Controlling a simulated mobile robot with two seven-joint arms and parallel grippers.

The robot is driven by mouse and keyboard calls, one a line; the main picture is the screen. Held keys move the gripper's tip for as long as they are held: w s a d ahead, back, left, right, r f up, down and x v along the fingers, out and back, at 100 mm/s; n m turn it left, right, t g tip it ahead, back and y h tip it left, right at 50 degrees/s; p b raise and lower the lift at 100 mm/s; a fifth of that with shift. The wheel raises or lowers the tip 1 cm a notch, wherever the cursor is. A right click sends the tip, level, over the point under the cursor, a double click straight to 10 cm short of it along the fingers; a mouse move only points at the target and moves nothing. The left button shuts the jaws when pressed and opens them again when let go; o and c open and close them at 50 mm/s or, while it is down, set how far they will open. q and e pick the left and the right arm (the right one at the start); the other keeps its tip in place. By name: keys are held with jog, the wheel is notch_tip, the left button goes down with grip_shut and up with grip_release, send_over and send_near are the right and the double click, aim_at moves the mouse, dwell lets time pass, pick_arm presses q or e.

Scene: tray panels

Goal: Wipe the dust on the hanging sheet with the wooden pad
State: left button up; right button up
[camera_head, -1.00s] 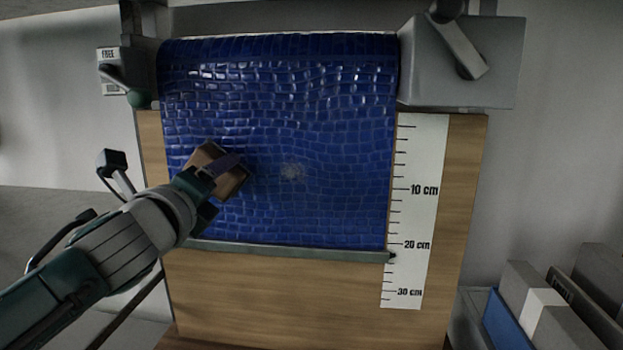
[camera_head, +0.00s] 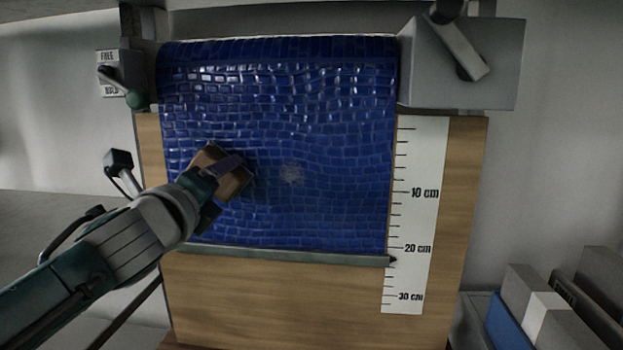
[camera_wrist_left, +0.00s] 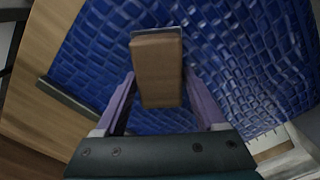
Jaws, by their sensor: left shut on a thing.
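The hanging sheet (camera_head: 320,110) is blue with a glossy brick-like pattern and hangs in front of a wooden board. A pale dust patch (camera_head: 292,174) shows near its middle. My left gripper (camera_head: 222,172) is shut on the wooden pad (camera_head: 236,182), just left of the dust. In the left wrist view the pad (camera_wrist_left: 158,72) sits between the purple fingers (camera_wrist_left: 158,98) with the sheet (camera_wrist_left: 230,50) behind it. I cannot tell whether the pad touches the sheet. My right gripper is not in view.
A bar (camera_head: 290,257) runs along the sheet's lower edge. A white ruler (camera_head: 412,220) is on the board (camera_head: 300,300) to the right. A grey box with a lever (camera_head: 420,70) is at upper right. A lever switch (camera_head: 120,78) is at upper left. Several blocks (camera_head: 545,310) stand at lower right.

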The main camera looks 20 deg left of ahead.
pick_arm(q)
jog(key=shift+w+a, duration=0.1)
jog(key=shift+w, duration=0.45)
